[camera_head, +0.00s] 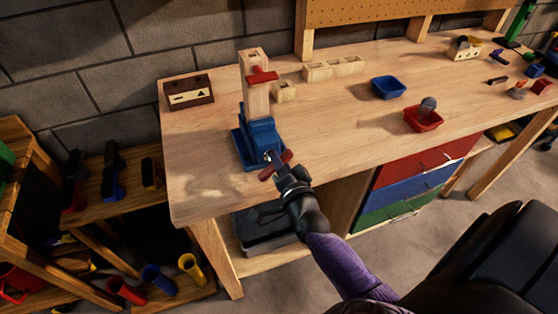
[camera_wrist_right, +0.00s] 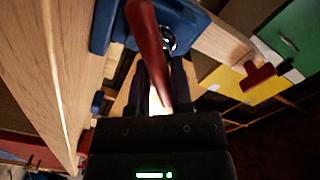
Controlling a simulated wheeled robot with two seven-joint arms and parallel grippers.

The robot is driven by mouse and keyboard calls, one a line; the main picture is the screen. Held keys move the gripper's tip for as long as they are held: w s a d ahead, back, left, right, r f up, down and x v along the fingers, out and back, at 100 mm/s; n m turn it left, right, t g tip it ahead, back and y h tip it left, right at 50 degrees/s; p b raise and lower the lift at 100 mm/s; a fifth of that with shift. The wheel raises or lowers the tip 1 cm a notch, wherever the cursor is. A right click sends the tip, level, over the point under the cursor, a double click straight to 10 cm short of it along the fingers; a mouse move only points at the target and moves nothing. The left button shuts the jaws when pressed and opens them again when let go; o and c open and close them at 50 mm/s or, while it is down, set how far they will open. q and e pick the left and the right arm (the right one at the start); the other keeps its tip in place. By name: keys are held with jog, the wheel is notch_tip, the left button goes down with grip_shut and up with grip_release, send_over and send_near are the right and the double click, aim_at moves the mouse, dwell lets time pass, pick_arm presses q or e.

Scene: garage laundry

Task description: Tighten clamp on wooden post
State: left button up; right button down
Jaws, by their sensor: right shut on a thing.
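The blue clamp (camera_head: 262,138) stands near the left end of the workbench, close to the front edge. A light wooden post (camera_head: 256,98) stands upright in it, with a small red piece (camera_head: 262,76) across its upper part. The clamp's red handle (camera_head: 268,172) is at its front. My right gripper (camera_head: 279,167) is shut on the handle there. In the right wrist view the red handle (camera_wrist_right: 147,45) runs down between my dark fingers (camera_wrist_right: 158,85), and the blue clamp (camera_wrist_right: 182,22) is behind it. The contact point is partly hidden. My left gripper is not in view.
A dark box (camera_head: 189,92) lies left of the post and light wooden blocks (camera_head: 332,68) to its right. A blue bin (camera_head: 388,87) and a red bin (camera_head: 423,118) stand farther right. The bench top (camera_head: 330,130) between clamp and bins is clear.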

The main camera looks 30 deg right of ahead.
jog(key=shift+s+a+f+m, duration=0.15)
jog(key=shift+f+m, duration=0.2)
jog(key=shift+m, duration=0.55)
jog(key=shift+f, duration=0.1)
dwell(0.5)
jog(key=c, duration=0.7)
grip_release()
jog(key=shift+o, duration=0.5)
jog(key=shift+r, duration=0.2)
jog(key=p+v, duration=0.1)
jog(key=v, duration=0.9)
